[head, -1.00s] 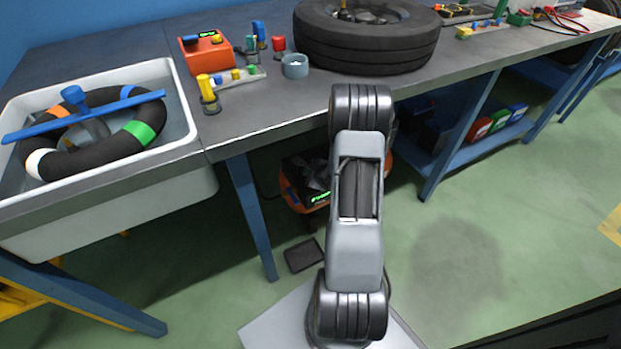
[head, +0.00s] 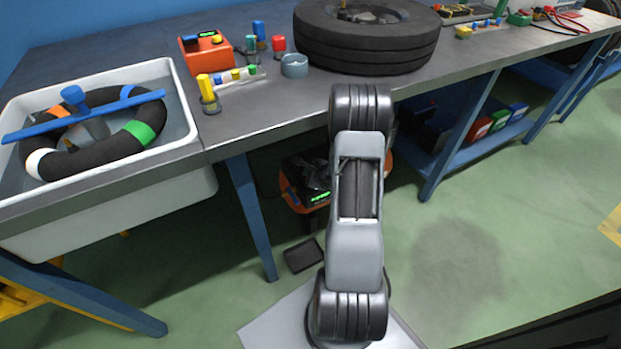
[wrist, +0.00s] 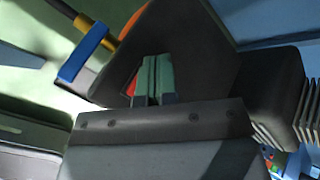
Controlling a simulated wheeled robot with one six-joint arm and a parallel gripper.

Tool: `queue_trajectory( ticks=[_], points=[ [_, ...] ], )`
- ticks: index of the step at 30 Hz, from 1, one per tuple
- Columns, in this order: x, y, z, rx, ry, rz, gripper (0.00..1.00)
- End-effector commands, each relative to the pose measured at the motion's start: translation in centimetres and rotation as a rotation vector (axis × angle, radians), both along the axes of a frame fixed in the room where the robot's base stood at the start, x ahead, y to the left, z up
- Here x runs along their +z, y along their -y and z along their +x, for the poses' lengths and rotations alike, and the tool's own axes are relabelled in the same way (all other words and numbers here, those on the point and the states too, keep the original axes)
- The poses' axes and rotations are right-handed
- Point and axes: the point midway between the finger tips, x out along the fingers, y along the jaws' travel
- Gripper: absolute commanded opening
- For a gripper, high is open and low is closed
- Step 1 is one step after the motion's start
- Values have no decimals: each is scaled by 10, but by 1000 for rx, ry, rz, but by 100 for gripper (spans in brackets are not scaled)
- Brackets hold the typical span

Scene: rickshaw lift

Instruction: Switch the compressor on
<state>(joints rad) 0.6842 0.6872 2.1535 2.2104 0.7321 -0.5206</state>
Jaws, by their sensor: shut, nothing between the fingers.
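An orange and black machine with a lit green display, which looks like the compressor (head: 291,190), stands on the floor under the bench in the head view. My arm covers its right part. My gripper (wrist: 155,72) shows in the wrist view with its two greenish fingers together and nothing between them. Its fingertips lie against a large dark surface (wrist: 190,45), with a small red part (wrist: 131,88) just beside them. I cannot tell whether they touch. A blue bar (wrist: 82,52) on a yellow-orange stem is at the upper left. No switch shows clearly.
The bench (head: 270,105) overhangs the machine, with a blue leg (head: 250,215) to the left. A dark flat pad (head: 303,255) lies on the floor in front. A tyre (head: 365,45) and an orange box (head: 205,52) stand on top. Green floor at right is clear.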

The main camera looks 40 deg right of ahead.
Motion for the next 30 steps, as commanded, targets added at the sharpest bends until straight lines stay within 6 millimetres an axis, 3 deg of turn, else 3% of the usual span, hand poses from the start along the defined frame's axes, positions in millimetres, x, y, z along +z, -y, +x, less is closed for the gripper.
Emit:
queue_trajectory(
  ticks=[30],
  points=[
    [-9, 0, 2, 0, 0, 0, 0]
  ],
)
